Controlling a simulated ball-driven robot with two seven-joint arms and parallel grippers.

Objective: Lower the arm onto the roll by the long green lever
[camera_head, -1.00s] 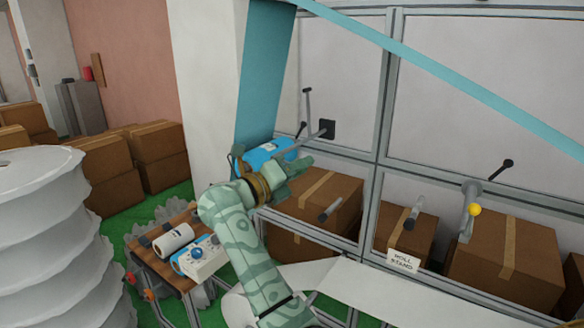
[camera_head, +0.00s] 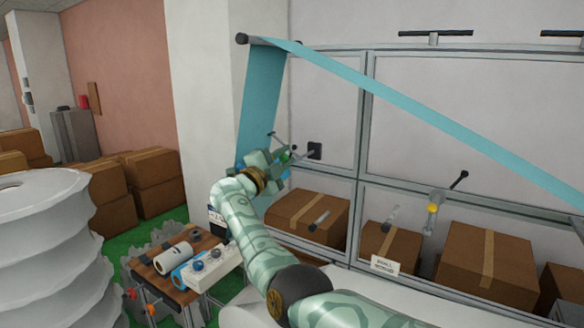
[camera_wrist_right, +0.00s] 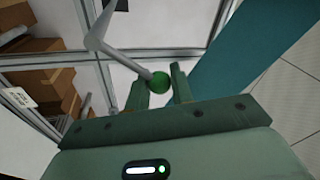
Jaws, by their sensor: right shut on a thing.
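The long lever's green knob (camera_wrist_right: 158,82) sits between the fingers of my right gripper (camera_wrist_right: 160,86) in the right wrist view. The gripper is shut on it. A grey rod (camera_wrist_right: 125,57) runs from the knob towards the upper left. In the head view my right gripper (camera_head: 279,158) is in front of the blue roll (camera_head: 243,166), hiding most of it. Whether the arm touches the roll is hidden. My left gripper is not in view.
A blue web (camera_head: 263,95) hangs behind my right gripper and stretches to the right. Brown boxes (camera_head: 308,215) stand behind the grey frame. A wooden cart (camera_head: 165,265) with a control box (camera_head: 212,264) stands at lower left, beside a white ribbed stack (camera_head: 40,250).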

